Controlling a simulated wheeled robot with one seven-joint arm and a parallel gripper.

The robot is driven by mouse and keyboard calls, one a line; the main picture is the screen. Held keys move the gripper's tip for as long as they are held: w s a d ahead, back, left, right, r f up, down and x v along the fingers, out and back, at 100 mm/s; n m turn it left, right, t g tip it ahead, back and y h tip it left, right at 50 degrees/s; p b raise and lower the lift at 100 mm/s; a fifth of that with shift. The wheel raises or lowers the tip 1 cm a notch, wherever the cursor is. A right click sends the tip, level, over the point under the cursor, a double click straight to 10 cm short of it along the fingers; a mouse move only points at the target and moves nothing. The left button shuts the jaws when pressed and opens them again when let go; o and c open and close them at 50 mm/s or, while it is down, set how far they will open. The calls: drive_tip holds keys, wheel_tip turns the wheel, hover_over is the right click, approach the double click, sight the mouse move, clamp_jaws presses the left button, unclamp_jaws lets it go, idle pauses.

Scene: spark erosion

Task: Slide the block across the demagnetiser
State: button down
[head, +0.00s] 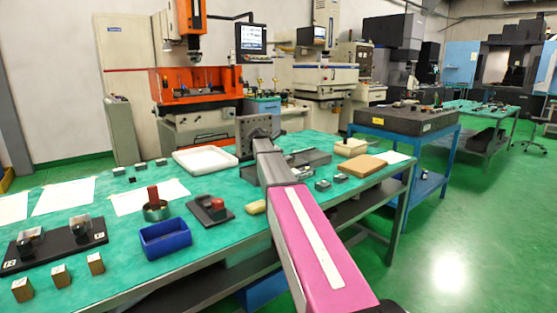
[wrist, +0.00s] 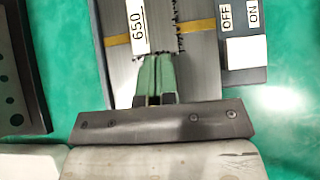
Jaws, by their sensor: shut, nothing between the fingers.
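In the wrist view the block (wrist: 158,22) is grey metal with a white label reading 650. Dark filings cling along its edges. It lies on the demagnetiser (wrist: 205,78), a grey plate with a yellow stripe and a side panel marked OFF and ON. My gripper (wrist: 155,62) is shut with its green fingertips together and nothing between them. The tips are at the block's near edge; I cannot tell whether they touch it. The block's far end is out of frame. In the head view my arm hides the gripper, and I cannot make out the block.
A dark plate with holes (wrist: 18,90) lies left of the demagnetiser in the wrist view. In the head view, the green bench holds a white tray (head: 204,160), a blue bin (head: 165,239), a cup (head: 156,211) and small blocks (head: 323,184). Bare green bench lies right of the demagnetiser.

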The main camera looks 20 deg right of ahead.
drive_tip(key=a, duration=0.1)
drive_tip(key=s+a, duration=0.1)
drive_tip(key=a, duration=0.1)
drive_tip(key=shift+s+a, duration=0.2)
drive_tip(key=v, duration=1)
